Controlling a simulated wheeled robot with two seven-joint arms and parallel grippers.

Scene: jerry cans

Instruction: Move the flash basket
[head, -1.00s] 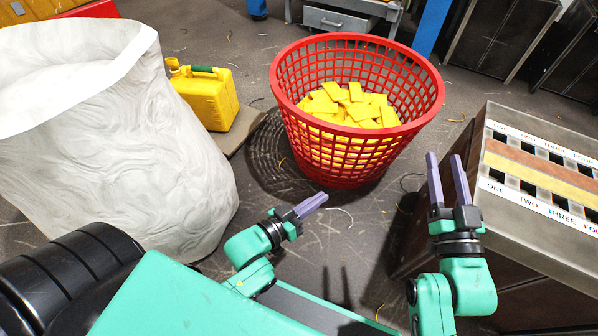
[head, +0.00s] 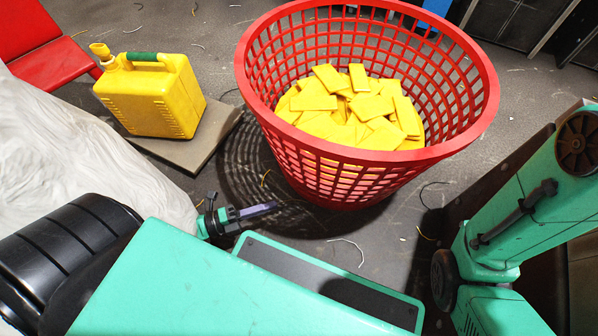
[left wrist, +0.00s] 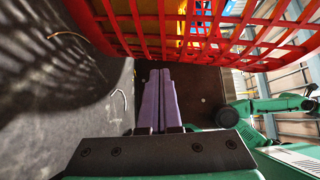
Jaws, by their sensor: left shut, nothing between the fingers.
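The red lattice basket (head: 335,165) stands on the floor, upright, with a pile of flat yellow pieces (head: 350,108) in it. My left gripper (head: 270,208) is low in front of the basket's left side, its purple fingers together and empty. In the left wrist view the shut fingers (left wrist: 160,78) point ahead below the basket's red lattice (left wrist: 150,25), apart from it as far as I can tell. My right arm crosses the right side of the head view; its gripper is out of view.
A yellow jerry can (head: 155,95) stands on a flat plate (head: 205,145) left of the basket. A white sack (head: 60,130) fills the left edge. A red panel (head: 45,50) is at the top left. Dark cabinets (head: 500,25) stand at the back right.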

